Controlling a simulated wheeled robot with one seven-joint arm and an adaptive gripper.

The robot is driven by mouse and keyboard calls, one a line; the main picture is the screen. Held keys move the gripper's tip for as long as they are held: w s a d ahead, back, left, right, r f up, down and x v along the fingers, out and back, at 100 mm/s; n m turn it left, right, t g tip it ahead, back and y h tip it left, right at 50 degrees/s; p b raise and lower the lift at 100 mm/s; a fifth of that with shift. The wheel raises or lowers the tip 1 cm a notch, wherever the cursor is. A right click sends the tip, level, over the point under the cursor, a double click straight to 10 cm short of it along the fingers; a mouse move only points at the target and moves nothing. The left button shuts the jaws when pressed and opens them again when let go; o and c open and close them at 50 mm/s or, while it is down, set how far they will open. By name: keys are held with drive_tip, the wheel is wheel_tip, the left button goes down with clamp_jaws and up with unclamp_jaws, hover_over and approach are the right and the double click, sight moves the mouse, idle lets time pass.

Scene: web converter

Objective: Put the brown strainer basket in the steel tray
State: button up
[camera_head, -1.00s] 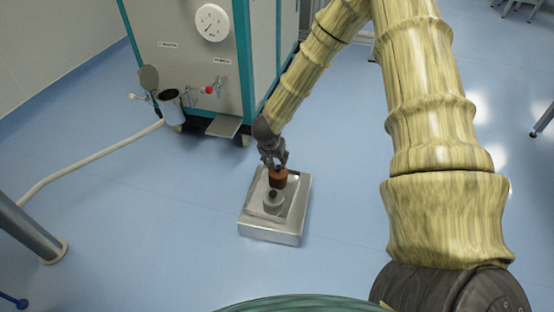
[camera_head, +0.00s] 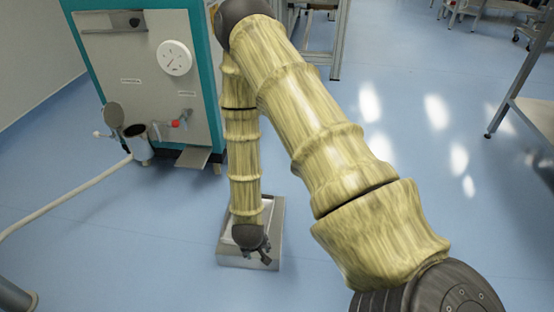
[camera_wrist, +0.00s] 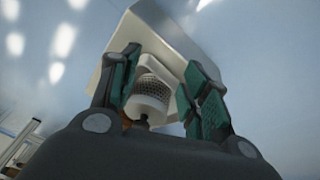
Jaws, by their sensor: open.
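The steel tray (camera_head: 240,262) lies on the blue floor, partly covered by my arm; it also shows in the wrist view (camera_wrist: 190,40). My gripper (camera_head: 264,256) is low over the tray's front right side in the head view. In the wrist view my gripper (camera_wrist: 162,78) is open, with green finger pads spread apart. A pale grey mesh strainer basket (camera_wrist: 152,86) shows between and beyond the fingers, at the tray. A small sliver of the brown strainer basket (camera_wrist: 127,122) shows beside the left finger. Most of it is hidden, so its exact resting place cannot be told.
A teal and grey machine (camera_head: 150,65) stands at the back left, with a steel cup (camera_head: 139,145) and a pale hose (camera_head: 75,190) in front. A metal table (camera_head: 525,115) stands at the right. The floor around the tray is clear.

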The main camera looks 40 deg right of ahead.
drive_tip(key=s+a+f+n+g+y, duration=0.1)
drive_tip(key=s+a, duration=0.3)
drive_tip(key=s, duration=0.6)
drive_tip(key=s+a+f+n+g+y, duration=0.1)
drive_tip(key=s+a+f+n, duration=0.2)
drive_tip(key=s, duration=0.7)
drive_tip(key=shift+s+a+f+g+y, duration=0.2)
drive_tip(key=shift+a+f+g+y, duration=0.1)
drive_tip(key=shift+a, duration=0.3)
